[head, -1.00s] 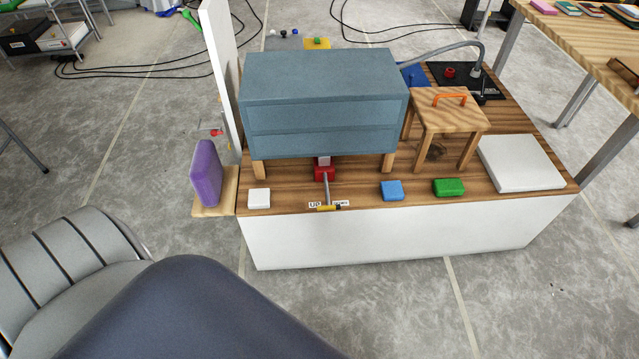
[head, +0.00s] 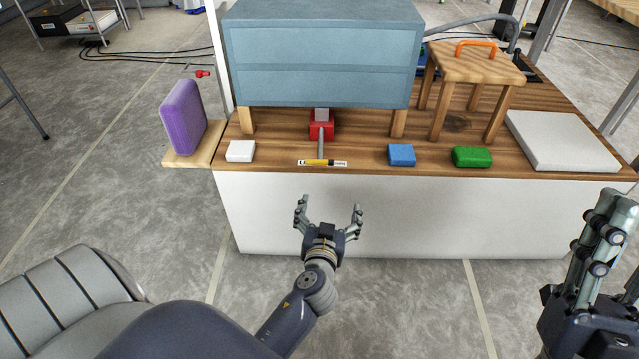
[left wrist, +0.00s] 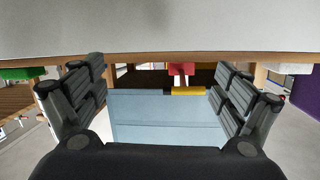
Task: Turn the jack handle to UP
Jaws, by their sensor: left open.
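The jack (head: 321,128) is a small red block under the blue-grey cabinet. A thin grey rod runs forward from it to the yellow and black handle (head: 317,162) at the platform's front edge. The handle lies crosswise over white labels, partly hiding them; only a "U" at the left end is legible. My left gripper (head: 330,210) is open and empty, in front of and below the handle, apart from it. In the left wrist view the yellow handle (left wrist: 188,91) and red jack (left wrist: 181,69) show between the spread fingers. My right gripper (head: 612,215) is at the right edge, its opening unclear.
The cabinet (head: 320,50) stands on wooden legs over the jack. White (head: 241,151), blue (head: 401,155) and green (head: 472,157) blocks lie along the platform's front edge. A wooden stool (head: 475,65) and a white slab (head: 560,142) are to the right. A purple block (head: 183,116) stands left.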

